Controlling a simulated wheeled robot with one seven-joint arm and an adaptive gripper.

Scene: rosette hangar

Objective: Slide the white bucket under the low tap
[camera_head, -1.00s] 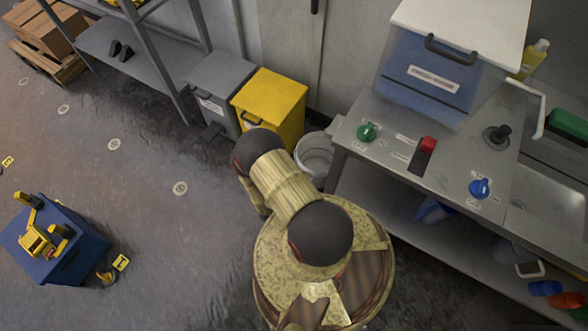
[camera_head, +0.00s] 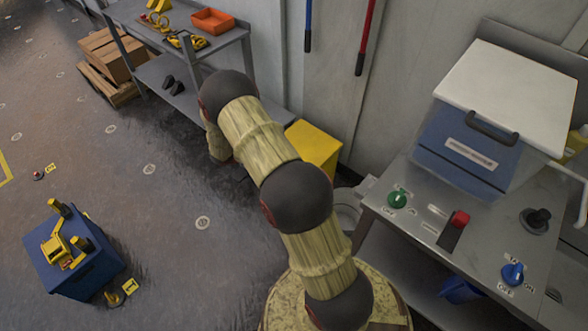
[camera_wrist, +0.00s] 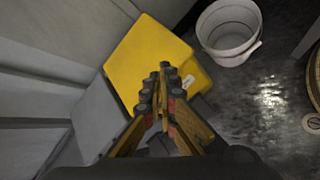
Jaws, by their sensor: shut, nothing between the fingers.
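The white bucket (camera_wrist: 229,28) stands upright on the floor at the upper right of the wrist view, beside the yellow bin. In the head view only part of the bucket (camera_head: 346,208) shows, between my arm and the metal bench; the rest is hidden. My gripper (camera_wrist: 165,72) is shut and empty, above the yellow bin (camera_wrist: 150,55) in the wrist view and apart from the bucket. In the head view my arm hides the gripper. I cannot make out the low tap for sure; a white pipe (camera_head: 581,190) shows at the right edge.
The metal bench (camera_head: 420,222) with knobs and a blue box with a white lid (camera_head: 508,90) stands right of the bucket. A grey bin (camera_wrist: 95,118) adjoins the yellow one. A blue box (camera_head: 75,265) with a toy digger stands on the open floor at left.

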